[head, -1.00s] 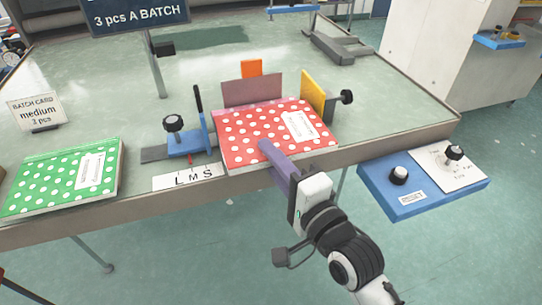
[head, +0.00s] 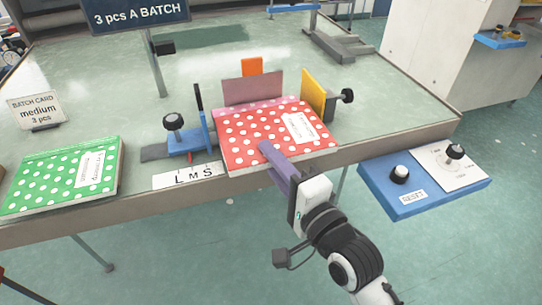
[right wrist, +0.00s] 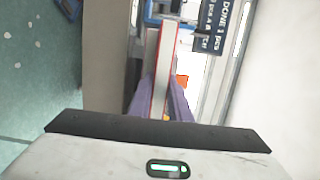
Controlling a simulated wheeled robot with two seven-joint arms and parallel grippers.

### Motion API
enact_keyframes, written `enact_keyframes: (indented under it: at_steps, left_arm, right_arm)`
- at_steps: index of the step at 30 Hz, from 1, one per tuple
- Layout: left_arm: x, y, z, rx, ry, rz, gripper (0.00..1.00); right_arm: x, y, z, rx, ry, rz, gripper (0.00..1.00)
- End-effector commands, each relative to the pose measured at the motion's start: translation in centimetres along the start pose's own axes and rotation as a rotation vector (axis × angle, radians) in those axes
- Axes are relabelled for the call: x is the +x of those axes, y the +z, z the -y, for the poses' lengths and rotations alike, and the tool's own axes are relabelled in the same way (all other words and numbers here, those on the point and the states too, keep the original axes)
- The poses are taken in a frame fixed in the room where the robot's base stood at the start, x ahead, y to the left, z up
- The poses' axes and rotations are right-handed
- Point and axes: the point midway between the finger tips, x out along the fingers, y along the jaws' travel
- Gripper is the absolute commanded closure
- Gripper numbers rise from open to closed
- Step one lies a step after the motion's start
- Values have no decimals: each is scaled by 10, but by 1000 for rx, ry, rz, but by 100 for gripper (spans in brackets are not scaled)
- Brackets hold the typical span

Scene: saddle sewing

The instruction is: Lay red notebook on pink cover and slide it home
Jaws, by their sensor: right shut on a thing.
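The red notebook (head: 265,138) with white dots and a white label lies between the guides at the table's front edge. A dotted pink strip, seemingly the pink cover (head: 240,111), shows along its back edge; the rest is hidden under the notebook. My right gripper (head: 272,155) is shut on the notebook's front edge. In the right wrist view, the notebook (right wrist: 165,65) appears edge-on between the purple fingers (right wrist: 165,105). I cannot tell whether notebook and cover touch. My left gripper is not in view.
A blue clamp (head: 187,140) stands left of the notebook. A mauve upright plate (head: 253,88) stands behind it, a yellow plate (head: 313,95) to its right. A green dotted notebook (head: 62,178) lies at left. A blue control box (head: 408,195) sits at the front right.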

Motion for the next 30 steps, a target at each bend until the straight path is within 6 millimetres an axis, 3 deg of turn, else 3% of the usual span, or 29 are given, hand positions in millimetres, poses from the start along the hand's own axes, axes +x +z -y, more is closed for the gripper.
enact_keyframes:
  at_steps: [3, 4, 8, 30]
  left_arm:
    - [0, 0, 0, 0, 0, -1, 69]
    - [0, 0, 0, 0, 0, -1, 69]
    - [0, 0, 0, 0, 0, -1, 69]
    - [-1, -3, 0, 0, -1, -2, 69]
  right_arm:
    - [0, 0, 1, -2, -7, -1, 100]
    - [0, 0, 2, -2, -7, -1, 80]
    - [0, 0, 1, -1, -5, -1, 61]
    - [-7, 3, -6, 3, 4, 1, 61]
